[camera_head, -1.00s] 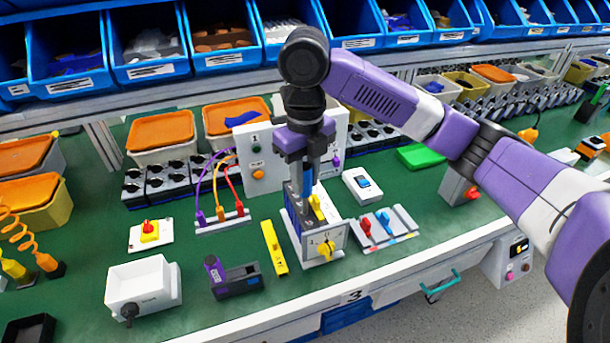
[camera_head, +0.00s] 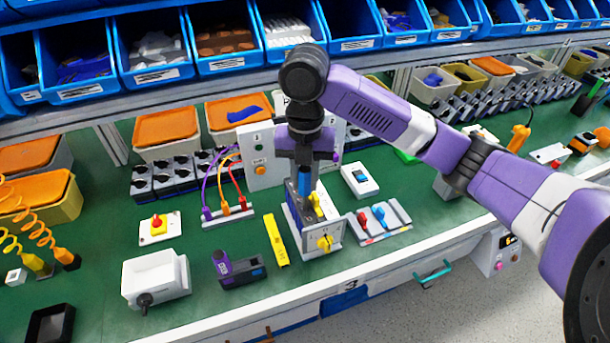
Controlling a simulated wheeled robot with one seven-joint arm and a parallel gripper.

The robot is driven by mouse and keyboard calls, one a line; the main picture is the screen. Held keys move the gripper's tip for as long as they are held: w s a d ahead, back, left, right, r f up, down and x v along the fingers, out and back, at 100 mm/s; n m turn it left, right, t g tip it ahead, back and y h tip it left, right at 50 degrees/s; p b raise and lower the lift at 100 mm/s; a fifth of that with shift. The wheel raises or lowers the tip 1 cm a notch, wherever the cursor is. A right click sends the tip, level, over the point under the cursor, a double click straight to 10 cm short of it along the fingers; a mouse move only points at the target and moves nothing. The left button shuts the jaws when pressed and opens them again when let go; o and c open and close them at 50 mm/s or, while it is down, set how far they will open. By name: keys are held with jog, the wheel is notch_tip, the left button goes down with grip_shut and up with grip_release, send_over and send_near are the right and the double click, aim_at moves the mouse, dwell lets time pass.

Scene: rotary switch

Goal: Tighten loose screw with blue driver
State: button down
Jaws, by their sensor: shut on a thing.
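My gripper (camera_head: 304,163) points down over the back left of a grey and white switch box (camera_head: 304,244).
A yellow bar (camera_head: 277,241) and a purple and black device (camera_head: 238,269) lie left of the box. A plate with red and blue levers (camera_head: 379,221) is on its right. A cable panel (camera_head: 228,215) and a white switch (camera_head: 360,180) stand behind. Green bench (camera_head: 205,303) is bare in front.

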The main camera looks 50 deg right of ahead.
jog(key=m+p, duration=0.3)
jog(key=m, duration=0.2)
jog(key=shift+r+p, duration=0.2)
jog(key=shift+p, duration=0.2)
jog(key=shift+f+m+p, duration=0.25)
jog(key=shift+m+p, duration=0.2)
jog(key=shift+m, duration=0.55)
jog(key=shift+r+m+p, duration=0.2)
jog(key=shift+m+p, duration=0.4)
jog(key=shift+p, duration=0.05)
jog(key=shift+a+m+p, duration=0.1)
jog(key=shift+m+p, duration=0.85)
jog(key=shift+m, duration=0.15)
jog(key=m+p, duration=0.2)
jog(key=m, duration=0.1)
jog(key=shift+f, duration=0.1)
jog(key=shift+f+m, duration=0.2)
jog(key=shift+m, duration=0.6)
